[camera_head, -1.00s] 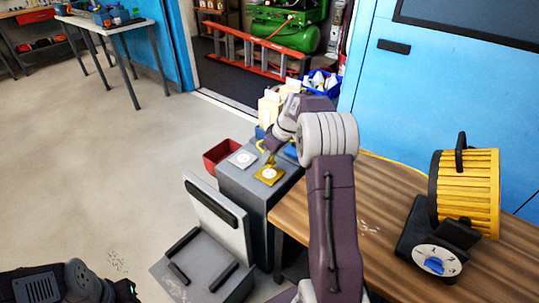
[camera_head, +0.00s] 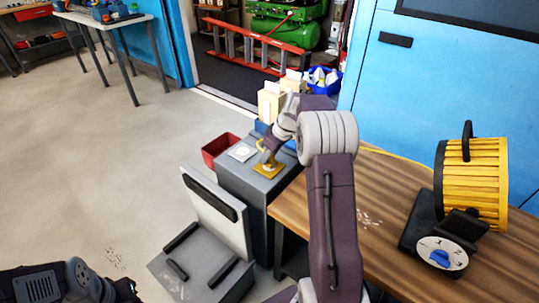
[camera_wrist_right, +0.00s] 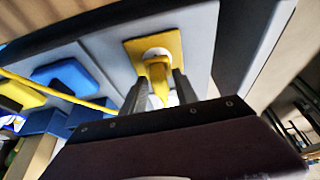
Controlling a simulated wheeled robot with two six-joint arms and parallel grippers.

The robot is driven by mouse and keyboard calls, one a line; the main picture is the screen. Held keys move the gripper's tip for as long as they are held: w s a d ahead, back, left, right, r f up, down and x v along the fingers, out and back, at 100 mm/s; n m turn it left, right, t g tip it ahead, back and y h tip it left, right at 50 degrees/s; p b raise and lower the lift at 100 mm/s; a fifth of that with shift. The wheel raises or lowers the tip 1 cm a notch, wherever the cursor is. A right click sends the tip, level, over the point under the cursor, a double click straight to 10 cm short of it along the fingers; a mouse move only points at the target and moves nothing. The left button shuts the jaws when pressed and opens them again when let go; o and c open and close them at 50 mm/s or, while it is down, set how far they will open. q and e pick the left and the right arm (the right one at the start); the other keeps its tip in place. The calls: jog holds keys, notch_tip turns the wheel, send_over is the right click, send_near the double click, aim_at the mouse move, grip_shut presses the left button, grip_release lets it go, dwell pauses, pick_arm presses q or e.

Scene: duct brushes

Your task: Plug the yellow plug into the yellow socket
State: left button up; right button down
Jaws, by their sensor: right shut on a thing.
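The yellow socket (camera_head: 268,174) is a square yellow plate on top of the grey cabinet. In the right wrist view the yellow socket (camera_wrist_right: 136,52) has a pale round face. My right gripper (camera_head: 266,155) is over this plate, shut on the yellow plug (camera_wrist_right: 158,72). In the right wrist view, its two dark fingers (camera_wrist_right: 158,88) stand on either side of the plug. The plug's front overlaps the round face; I cannot tell how deep it sits.
A yellow cable (camera_wrist_right: 60,92) runs left past blue blocks.

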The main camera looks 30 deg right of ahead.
jog(key=shift+p, duration=0.4)
dwell(1.2)
jog(key=shift+f+b, duration=0.45)
jog(key=shift+f, duration=0.15)
jog(key=c, duration=0.9)
grip_release()
jog(key=shift+o, duration=0.2)
jog(key=p+v, duration=0.3)
jog(key=v, duration=0.6)
jog(key=shift+a, duration=0.1)
